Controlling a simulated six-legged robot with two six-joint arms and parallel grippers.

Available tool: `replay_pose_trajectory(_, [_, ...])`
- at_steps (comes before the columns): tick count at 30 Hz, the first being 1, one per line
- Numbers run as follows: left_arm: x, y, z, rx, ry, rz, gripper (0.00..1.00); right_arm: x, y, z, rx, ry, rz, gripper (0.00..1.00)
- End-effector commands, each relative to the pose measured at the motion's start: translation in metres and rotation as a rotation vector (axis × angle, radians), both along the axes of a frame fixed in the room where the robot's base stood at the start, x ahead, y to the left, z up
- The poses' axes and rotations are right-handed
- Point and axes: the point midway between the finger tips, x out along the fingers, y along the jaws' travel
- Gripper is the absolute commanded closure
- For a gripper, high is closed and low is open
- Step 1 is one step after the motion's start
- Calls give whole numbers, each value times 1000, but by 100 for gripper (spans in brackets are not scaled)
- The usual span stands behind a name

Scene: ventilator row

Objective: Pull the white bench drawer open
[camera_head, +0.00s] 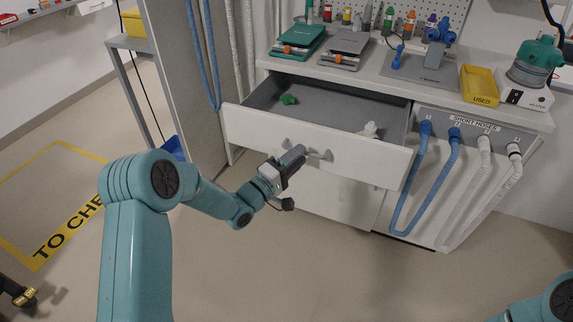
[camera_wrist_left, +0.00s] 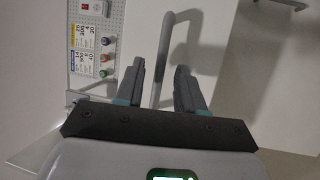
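The white bench drawer (camera_head: 315,144) stands pulled out from the bench, with its grey inside showing. A green item (camera_head: 288,99) and a small whitish item (camera_head: 370,130) lie in it. The drawer's bar handle (camera_head: 318,155) is on its front, partly behind my left gripper (camera_head: 298,156). In the left wrist view, the handle (camera_wrist_left: 158,60) runs between the two fingers of my left gripper (camera_wrist_left: 160,88). The fingers are apart, with a gap visible on each side of the bar. My right gripper is out of view; only part of that arm shows at the lower right.
The bench top above holds a teal scale (camera_head: 299,42), a grey scale (camera_head: 346,49), a yellow USED tray (camera_head: 479,86) and a heater (camera_head: 525,95). Blue hoses (camera_head: 409,190) hang right of the drawer. A tall grey panel (camera_head: 182,60) stands left. The floor in front is clear.

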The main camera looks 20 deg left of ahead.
Motion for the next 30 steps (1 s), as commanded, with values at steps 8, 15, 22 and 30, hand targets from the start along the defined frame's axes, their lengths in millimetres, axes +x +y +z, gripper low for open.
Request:
replay_pose_trajectory(8, [-49, 24, -10, -2, 5, 5, 62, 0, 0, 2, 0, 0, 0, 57])
replay_pose_trajectory(15, [-105, 50, -21, -1, 3, 5, 62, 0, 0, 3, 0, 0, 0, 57])
replay_pose_trajectory(22, [-137, 64, -28, -1, 1, 3, 62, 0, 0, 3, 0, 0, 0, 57])
replay_pose_trajectory(30, [-144, 67, -29, 0, -1, 0, 62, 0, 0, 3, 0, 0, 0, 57])
